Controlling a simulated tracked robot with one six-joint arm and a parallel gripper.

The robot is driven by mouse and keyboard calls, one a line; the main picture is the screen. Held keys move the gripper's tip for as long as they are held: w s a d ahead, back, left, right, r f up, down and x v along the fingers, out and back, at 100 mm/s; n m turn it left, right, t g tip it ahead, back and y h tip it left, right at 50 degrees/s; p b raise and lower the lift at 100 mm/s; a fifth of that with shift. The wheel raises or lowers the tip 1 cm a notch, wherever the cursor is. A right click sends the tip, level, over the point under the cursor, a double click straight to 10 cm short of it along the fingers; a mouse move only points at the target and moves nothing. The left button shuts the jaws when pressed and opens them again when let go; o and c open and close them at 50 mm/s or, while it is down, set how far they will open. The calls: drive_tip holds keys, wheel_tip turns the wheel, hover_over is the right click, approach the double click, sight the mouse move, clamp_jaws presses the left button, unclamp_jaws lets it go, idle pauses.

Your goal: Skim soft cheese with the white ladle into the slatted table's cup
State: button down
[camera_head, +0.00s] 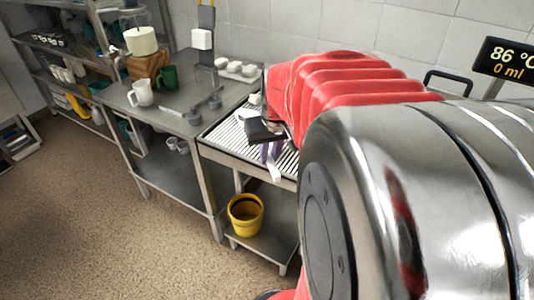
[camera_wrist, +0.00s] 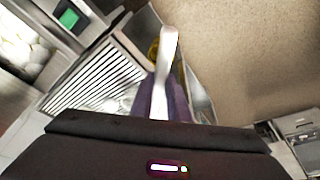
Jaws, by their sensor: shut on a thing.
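My gripper (camera_head: 270,152) has purple fingers and is over the front of the slatted table (camera_head: 222,134). The fingers are shut on the white ladle (camera_head: 275,174), whose pale end hangs just below them in the head view. In the wrist view the ladle (camera_wrist: 168,48) sticks out from between the purple fingers (camera_wrist: 163,101). The slatted table's bars (camera_wrist: 95,82) show to the left there. A small white object (camera_head: 254,99) is at the table's back; I cannot tell whether it is the cup. A blurred white lumpy mass (camera_wrist: 18,48) at the wrist view's left edge may be the soft cheese.
A steel table (camera_head: 170,112) on the left carries a white mug (camera_head: 141,93), a green mug (camera_head: 168,78) and dark utensils. A yellow bucket (camera_head: 245,216) stands on the shelf below the slatted table. A display (camera_head: 507,62) is at right. Open floor lies at the front left.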

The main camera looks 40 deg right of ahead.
drive_tip(key=s, duration=0.3)
drive_tip(key=shift+d+f, duration=0.35)
drive_tip(key=shift+f, duration=0.05)
drive_tip(key=shift+d+f+m+y, duration=0.1)
drive_tip(key=shift+m+y, duration=0.2)
drive_tip(key=m+t+y, duration=0.1)
drive_tip(key=y, duration=0.1)
drive_tip(key=d+m+t+y, duration=0.1)
drive_tip(key=t+y, duration=0.1)
drive_tip(key=y, duration=0.1)
drive_tip(key=f+t+y, duration=0.1)
drive_tip(key=t+y, duration=0.1)
drive_tip(key=shift+s+d+m+y, duration=0.25)
drive_tip(key=shift+d+m+y, duration=0.15)
idle(0.3)
idle(1.2)
